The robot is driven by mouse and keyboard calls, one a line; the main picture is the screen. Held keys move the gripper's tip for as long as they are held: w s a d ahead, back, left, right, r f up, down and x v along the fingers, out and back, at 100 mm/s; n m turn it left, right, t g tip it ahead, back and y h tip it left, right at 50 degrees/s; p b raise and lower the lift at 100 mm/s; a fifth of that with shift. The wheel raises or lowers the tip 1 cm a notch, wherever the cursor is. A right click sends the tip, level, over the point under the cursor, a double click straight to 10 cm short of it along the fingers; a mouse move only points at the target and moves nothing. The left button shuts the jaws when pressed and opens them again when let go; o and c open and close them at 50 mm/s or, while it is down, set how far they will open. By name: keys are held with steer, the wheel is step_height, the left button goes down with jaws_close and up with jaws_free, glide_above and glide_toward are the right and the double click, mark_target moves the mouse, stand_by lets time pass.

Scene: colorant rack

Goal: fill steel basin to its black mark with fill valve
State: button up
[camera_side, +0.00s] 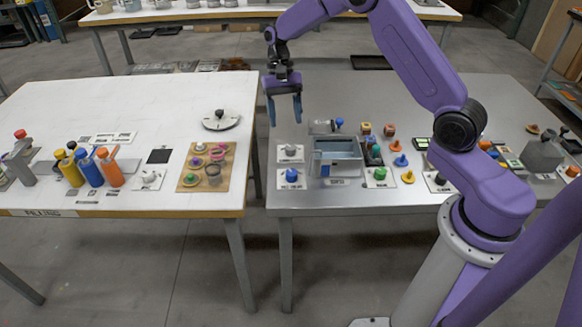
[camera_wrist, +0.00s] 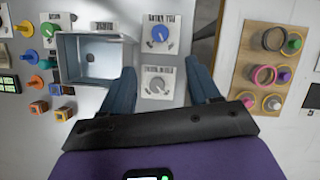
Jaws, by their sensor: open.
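The steel basin (camera_side: 324,171) stands on the grey metal table, a square open box; it also shows at upper left in the wrist view (camera_wrist: 88,83). I cannot make out its black mark or any liquid. Left of it in the side view are two knobs on labelled white plates: a blue knob (camera_side: 291,175) in front and a grey knob (camera_side: 290,150) behind. The wrist view shows the blue knob (camera_wrist: 159,33) and the grey knob (camera_wrist: 156,86). Their labels are too blurred to read surely. My gripper (camera_side: 284,108) is open and empty, raised above the table, with the grey knob between its fingers in the wrist view.
A green knob (camera_side: 379,173) on a plate stands right of the basin, with coloured pegs and small orange blocks beyond. A blue-tipped item (camera_side: 339,122) lies behind the basin. The white table at left holds bottles and a wooden board (camera_side: 184,184) with rings.

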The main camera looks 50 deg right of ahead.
mark_target(291, 172)
steer(key=x, duration=1.5)
steer(key=shift+w, duration=0.1)
steer(key=c, duration=1)
steer(key=shift+a+n+h, duration=0.1)
steer(key=shift+n+h, duration=0.7)
steer(key=shift+n, duration=1.3)
steer(key=shift+c, duration=0.2)
steer(key=o, duration=1)
steer(key=shift+g, duration=0.3)
steer(key=shift+o, duration=0.2)
steer(key=shift+w, duration=0.1)
steer(key=v, duration=1.7)
steer(key=shift+r, duration=0.25)
